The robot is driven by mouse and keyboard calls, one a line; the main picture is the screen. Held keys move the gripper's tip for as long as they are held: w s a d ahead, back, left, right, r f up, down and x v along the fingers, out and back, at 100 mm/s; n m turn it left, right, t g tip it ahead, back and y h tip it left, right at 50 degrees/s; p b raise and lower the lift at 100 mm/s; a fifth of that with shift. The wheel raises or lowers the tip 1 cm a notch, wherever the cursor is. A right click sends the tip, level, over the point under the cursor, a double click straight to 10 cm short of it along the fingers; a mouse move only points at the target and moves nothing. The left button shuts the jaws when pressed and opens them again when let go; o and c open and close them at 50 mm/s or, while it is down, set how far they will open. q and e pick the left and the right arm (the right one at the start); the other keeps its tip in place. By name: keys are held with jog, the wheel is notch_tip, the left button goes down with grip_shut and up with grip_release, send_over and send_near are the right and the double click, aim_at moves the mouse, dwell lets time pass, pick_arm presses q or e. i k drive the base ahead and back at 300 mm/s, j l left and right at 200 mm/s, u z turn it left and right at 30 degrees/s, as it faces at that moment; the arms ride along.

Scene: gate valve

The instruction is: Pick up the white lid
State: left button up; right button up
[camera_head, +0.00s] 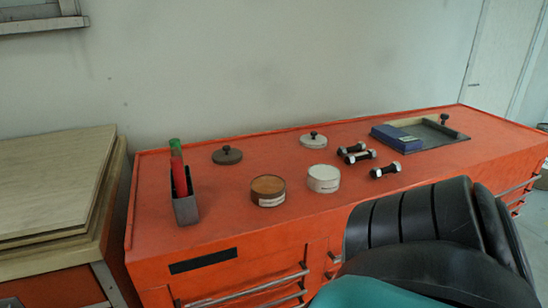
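The white lid (313,140) lies flat near the back middle of the orange bench top, with a dark knob standing up from its centre. A similar dark brown lid (227,155) lies to its left. A white round container (323,178) stands in front of the white lid. A brown round container (268,190) stands just left of the white container. Neither gripper shows in the head view.
The orange bench (230,226) carries a grey holder (185,209) with a red and green tube, several dark bolts (359,157), and a tray (445,141) with a blue box (397,139). My black and teal arm covers the front right. Wooden boards (50,185) stand left.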

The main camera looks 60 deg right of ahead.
aim_at(313, 140)
jog(key=z, duration=2.3)
